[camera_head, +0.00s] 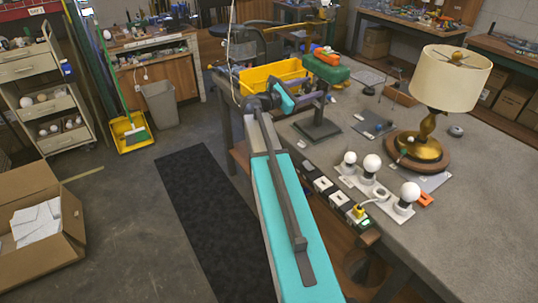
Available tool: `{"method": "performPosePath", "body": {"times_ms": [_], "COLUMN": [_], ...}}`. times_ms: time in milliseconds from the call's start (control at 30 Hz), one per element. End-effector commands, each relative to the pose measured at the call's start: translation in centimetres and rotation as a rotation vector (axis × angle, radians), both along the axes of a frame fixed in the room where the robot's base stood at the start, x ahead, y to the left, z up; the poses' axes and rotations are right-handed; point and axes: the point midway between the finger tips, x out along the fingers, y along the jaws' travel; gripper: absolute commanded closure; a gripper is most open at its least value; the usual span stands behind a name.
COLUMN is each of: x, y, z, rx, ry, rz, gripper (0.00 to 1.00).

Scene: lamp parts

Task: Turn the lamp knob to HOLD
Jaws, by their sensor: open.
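The lamp (447,85) stands on the right of the grey workbench, with a cream shade, a brass stem and a round wooden base (419,152). A small greenish part (404,152) shows at the left of the base; I cannot tell whether it is the knob. No HOLD marking is readable. My arm reaches from the bottom of the view up to the bench's left side. My gripper (322,92) is small and dark, beside the yellow bin and well left of the lamp. It is open; its fingers are hard to make out, and it is apart from the lamp.
A strip with white bulbs (374,192) and a row of switch boxes (323,186) lie between my arm and the lamp. A yellow bin (273,76), a green case (326,69) and a dark stand (318,129) are near my gripper. The bench's right front is clear.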

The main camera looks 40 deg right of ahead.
Motion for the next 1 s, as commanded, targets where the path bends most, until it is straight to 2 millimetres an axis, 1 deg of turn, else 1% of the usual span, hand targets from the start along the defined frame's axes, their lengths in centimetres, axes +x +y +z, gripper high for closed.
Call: {"method": "performPosePath", "body": {"times_ms": [33, 100, 1000], "x": [0.0, 0.01, 0.09], "y": [0.0, 0.01, 0.01], "z": [0.36, 0.38, 0.26], "rx": [0.002, 0.005, 0.043], "ry": [0.029, 0.071, 0.597], "rz": [0.0, 0.0, 0.0], "gripper": [0.47, 0.47, 0.47]}}
